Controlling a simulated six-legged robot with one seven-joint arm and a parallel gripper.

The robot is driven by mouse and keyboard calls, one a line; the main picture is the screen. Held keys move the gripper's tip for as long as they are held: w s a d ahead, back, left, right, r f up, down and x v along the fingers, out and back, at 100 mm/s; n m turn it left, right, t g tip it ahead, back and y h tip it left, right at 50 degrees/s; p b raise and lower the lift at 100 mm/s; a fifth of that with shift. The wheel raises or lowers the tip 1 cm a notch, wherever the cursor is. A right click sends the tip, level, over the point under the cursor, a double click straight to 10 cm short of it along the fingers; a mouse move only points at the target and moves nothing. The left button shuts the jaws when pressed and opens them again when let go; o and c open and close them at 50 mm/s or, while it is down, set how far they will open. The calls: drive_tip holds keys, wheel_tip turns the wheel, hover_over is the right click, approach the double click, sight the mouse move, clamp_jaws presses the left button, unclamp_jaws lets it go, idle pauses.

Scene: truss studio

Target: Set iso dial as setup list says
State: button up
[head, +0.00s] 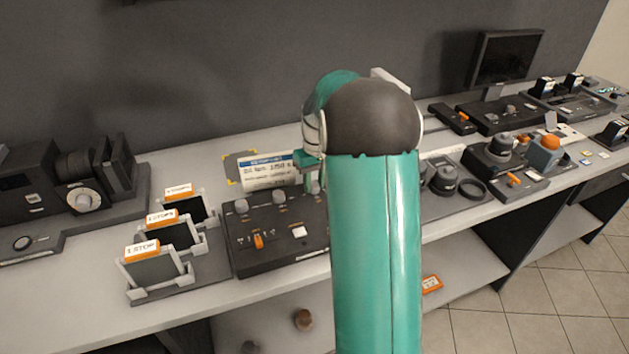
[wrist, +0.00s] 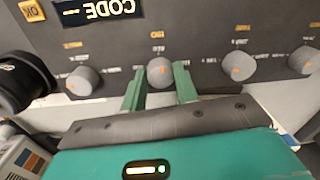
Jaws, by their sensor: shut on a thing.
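The grey round dial (wrist: 160,72) in the middle of the wrist view sits between the two green fingers of my gripper (wrist: 159,80). The fingers close on its sides. A small orange label above it is upside down and too blurred to read surely as iso. An orange mark shows on its face; the setting it points at is unclear. The setup list (head: 268,172), a white card with a blue header, stands behind the dark console (head: 270,250) in the head view. Its lines are too small to read surely. My arm hides the console's right part.
Other grey knobs (wrist: 82,80) (wrist: 240,66) flank the dial closely. A lit display reading CODE (wrist: 98,10) is upside down in the wrist view. Card stands with orange labels (head: 142,250) are left of the console. Cameras and a monitor (head: 505,58) line the bench.

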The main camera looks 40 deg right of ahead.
sight(316, 186)
drive_tip(key=m, duration=0.7)
drive_tip(key=shift+a, duration=0.1)
drive_tip(key=m, duration=0.6)
drive_tip(key=shift+r+t, duration=0.1)
drive_tip(key=shift+t, duration=0.2)
drive_tip(key=shift+m, duration=0.3)
drive_tip(key=o, duration=1)
drive_tip(key=shift+c, duration=0.2)
wheel_tip(316, 186, up, 14)
drive_tip(key=shift+s, duration=0.35)
drive_tip(key=shift+f, duration=0.2)
